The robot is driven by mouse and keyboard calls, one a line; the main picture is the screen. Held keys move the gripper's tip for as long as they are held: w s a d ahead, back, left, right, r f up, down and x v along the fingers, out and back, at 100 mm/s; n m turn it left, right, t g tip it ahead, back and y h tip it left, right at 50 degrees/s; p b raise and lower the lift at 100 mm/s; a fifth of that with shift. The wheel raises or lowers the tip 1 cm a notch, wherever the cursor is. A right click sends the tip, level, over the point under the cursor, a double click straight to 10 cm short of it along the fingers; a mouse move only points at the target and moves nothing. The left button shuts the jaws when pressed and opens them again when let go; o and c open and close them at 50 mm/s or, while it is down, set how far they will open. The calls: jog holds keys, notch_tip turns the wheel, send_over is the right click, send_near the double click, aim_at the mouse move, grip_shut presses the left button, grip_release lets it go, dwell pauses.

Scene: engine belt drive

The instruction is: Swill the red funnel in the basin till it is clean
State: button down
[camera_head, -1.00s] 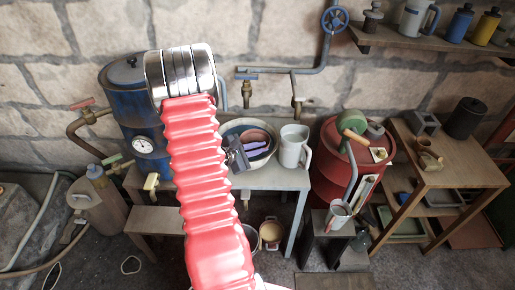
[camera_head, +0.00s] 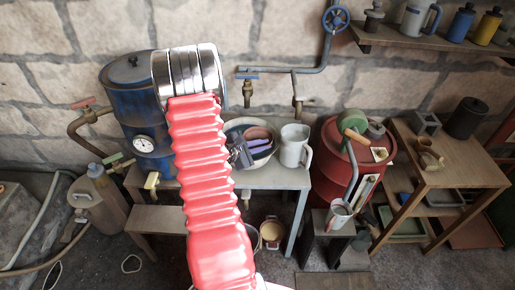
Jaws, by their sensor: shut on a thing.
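The basin (camera_head: 233,127) is a round, light-rimmed bowl on the grey bench, behind my red ribbed arm, which hides its left part. A dull reddish-pink piece, seemingly the red funnel (camera_head: 257,132), shows inside the basin. My gripper (camera_head: 259,146) has a dark body and purple fingers, and reaches into the basin from the left. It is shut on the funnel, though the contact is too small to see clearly. Whether dirt is left on the funnel cannot be told.
A pale jug (camera_head: 294,146) stands close to the basin's right on the bench (camera_head: 272,180). A tap (camera_head: 297,100) hangs from a wall pipe above. A blue drum (camera_head: 143,118) is to the left and a red drum (camera_head: 327,165) to the right. Buckets (camera_head: 271,232) stand on the floor below.

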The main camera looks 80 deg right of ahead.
jog(key=shift+s+d, duration=0.25)
jog(key=shift+d, duration=0.35)
jog(key=shift+s+d, duration=0.25)
jog(key=shift+d, duration=0.35)
jog(key=shift+w+a, duration=0.1)
jog(key=shift+a, duration=0.05)
jog(key=shift+w+a, duration=0.25)
jog(key=shift+a, duration=0.4)
jog(key=shift+w+a, duration=0.25)
jog(key=shift+a, duration=0.35)
jog(key=shift+w+a, duration=0.25)
jog(key=shift+a, duration=0.4)
jog(key=shift+d, duration=0.1)
jog(key=shift+s+d, duration=0.3)
jog(key=shift+d, duration=0.35)
jog(key=shift+s+d, duration=0.25)
jog(key=shift+d, duration=0.4)
jog(key=shift+s+d, duration=0.3)
jog(key=shift+d, duration=0.35)
jog(key=shift+w+a, duration=0.1)
jog(key=shift+a, duration=0.05)
